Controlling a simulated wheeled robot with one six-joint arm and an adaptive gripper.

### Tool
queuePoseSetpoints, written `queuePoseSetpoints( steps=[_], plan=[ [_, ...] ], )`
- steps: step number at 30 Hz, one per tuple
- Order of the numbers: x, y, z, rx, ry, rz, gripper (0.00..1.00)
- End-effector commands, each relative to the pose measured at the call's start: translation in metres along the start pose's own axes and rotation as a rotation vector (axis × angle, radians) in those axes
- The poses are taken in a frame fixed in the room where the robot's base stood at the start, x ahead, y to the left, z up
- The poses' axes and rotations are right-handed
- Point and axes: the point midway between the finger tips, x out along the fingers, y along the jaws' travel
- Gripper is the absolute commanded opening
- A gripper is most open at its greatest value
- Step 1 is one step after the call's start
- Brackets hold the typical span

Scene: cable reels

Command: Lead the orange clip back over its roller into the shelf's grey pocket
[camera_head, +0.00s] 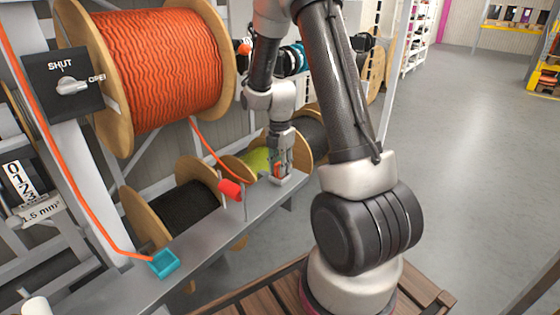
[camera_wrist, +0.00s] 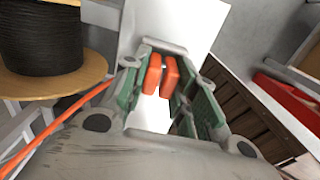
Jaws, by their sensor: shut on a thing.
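My gripper (camera_head: 279,172) is low over the far end of the grey shelf. It is shut on the orange clip (camera_wrist: 162,75), which shows between its green-padded fingers in the wrist view. In the head view only a little orange of the clip shows between the fingers. A light grey block (camera_head: 288,181), seemingly the pocket, is right at the fingertips; I cannot tell whether the clip is inside it. The orange cable (camera_head: 213,147) slants down from the big reel towards my gripper. The red roller (camera_head: 230,188) stands on the shelf, left of my gripper; cable contact with it is unclear.
A teal pocket (camera_head: 164,264) sits on the near shelf with another orange cable running into it. A big orange reel (camera_head: 160,68) hangs above, a black reel (camera_head: 186,205) below. A switch panel (camera_head: 62,82) is at left. The floor at right is clear.

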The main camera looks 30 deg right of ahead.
Motion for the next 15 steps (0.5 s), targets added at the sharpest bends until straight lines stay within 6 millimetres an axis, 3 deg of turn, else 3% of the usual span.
queuePoseSetpoints(
  steps=[14,15],
  plan=[
    [0.0060,0.0002,0.0001,0.000,-0.001,0.001,0.04],
    [0.0060,0.0002,0.0001,0.000,-0.001,0.001,0.32]
  ],
)
